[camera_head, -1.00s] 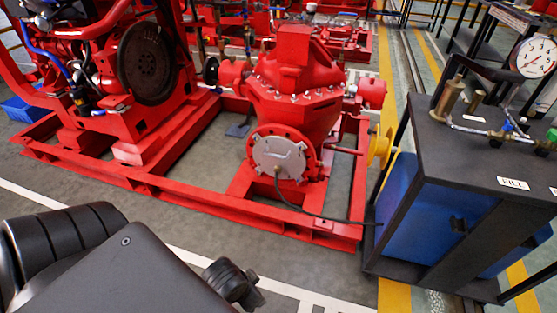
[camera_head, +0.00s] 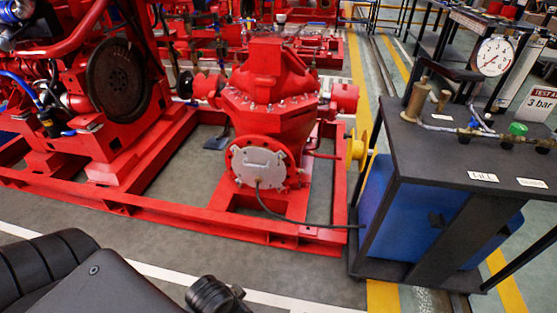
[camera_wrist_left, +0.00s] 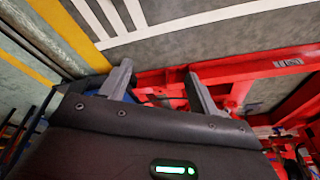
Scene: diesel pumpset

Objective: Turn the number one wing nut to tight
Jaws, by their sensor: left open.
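The red pump (camera_head: 268,100) stands on a red frame, with a round grey cover plate (camera_head: 258,167) on its front flange. Small fittings show around the plate's rim, but they are too small to tell which is the number one wing nut or how tight it is. My left gripper (camera_wrist_left: 158,75) is open and empty in the left wrist view, with its two fingers apart over the floor and red frame. In the head view only dark parts of my arm show at the lower left, well short of the plate. My right gripper is out of view.
A thin black hose runs from the plate to a dark test bench (camera_head: 470,150) at right, which carries a pressure gauge (camera_head: 494,56), brass fittings and a green knob. A yellow wheel (camera_head: 356,149) sits between pump and bench. The red frame's front rail (camera_head: 170,217) crosses before the pump.

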